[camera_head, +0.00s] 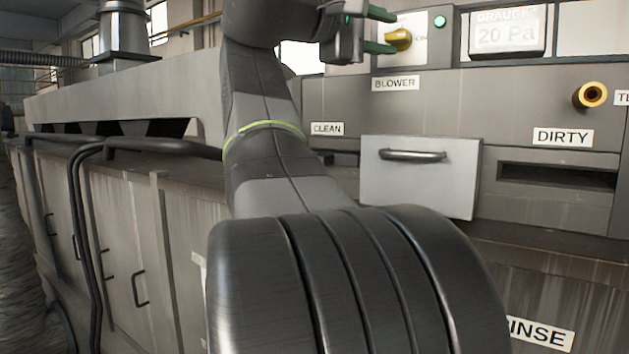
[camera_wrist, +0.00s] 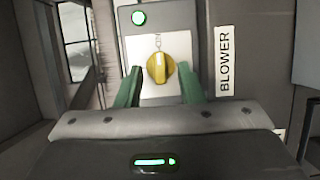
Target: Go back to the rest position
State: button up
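My gripper (camera_head: 384,31) is raised at the top of the head view, in front of the blower panel. Its two green fingers are spread apart with nothing held between them. In the wrist view my gripper (camera_wrist: 160,88) points at the yellow blower knob (camera_wrist: 157,68), which shows between and beyond the fingertips. The knob also shows in the head view (camera_head: 400,39), close to the lower finger. I cannot tell whether they touch. A green light (camera_wrist: 138,18) is lit above the knob.
A drawer front (camera_head: 420,180) with a dark handle juts out under the "CLEAN" label (camera_head: 327,129). A dark slot (camera_head: 556,176) lies under the "DIRTY" label (camera_head: 563,136). A brass-coloured ring fitting (camera_head: 591,95) sticks out at right. A long cabinet with black pipes (camera_head: 90,220) runs along the left.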

jog(key=shift+w+d, duration=0.4)
jog(key=shift+d, duration=0.15)
